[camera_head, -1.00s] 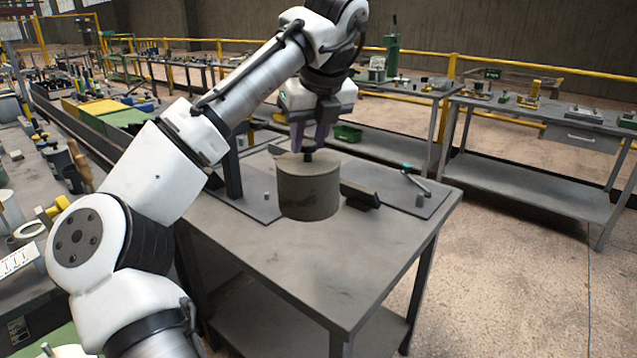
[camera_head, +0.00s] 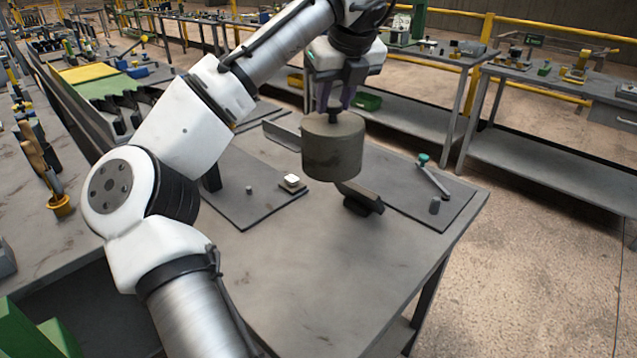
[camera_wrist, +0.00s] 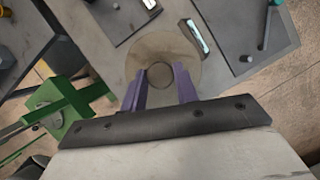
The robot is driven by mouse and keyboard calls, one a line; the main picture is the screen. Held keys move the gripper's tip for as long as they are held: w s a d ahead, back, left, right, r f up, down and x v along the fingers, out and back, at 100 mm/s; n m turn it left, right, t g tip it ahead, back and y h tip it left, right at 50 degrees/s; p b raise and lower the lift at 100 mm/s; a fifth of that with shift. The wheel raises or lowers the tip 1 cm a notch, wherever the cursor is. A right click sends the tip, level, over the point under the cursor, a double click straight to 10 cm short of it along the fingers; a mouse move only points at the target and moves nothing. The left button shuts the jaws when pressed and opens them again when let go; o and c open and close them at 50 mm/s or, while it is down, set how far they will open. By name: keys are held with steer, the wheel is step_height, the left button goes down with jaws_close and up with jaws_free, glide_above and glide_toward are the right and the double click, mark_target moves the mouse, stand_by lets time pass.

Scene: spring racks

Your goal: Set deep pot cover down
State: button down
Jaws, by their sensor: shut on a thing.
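The deep pot cover (camera_head: 332,150) is a dark grey-brown cylinder with a small knob on top. My gripper (camera_head: 336,108) is above it, its purple fingers shut on the knob. The cover hangs upright and appears to be a little above the grey table (camera_head: 300,245). In the wrist view the cover (camera_wrist: 186,52) shows as a round disc beneath my gripper (camera_wrist: 159,80), with the knob between the fingertips. The cover's underside is hidden.
A dark angled block (camera_head: 361,198) lies just below and right of the cover. A dark plate (camera_head: 235,195) with small parts lies left, and another plate (camera_head: 440,205) with a green-tipped tool (camera_head: 433,177) lies right. The table's front is clear. Yellow railings stand behind.

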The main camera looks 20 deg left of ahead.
step_height(320, 180, down, 19)
steer(key=shift+r, duration=0.2)
steer(key=shift+s, duration=0.1)
steer(key=shift+f, duration=0.15)
steer(key=c, duration=1.1)
jaws_free()
steer(key=shift+o, duration=0.2)
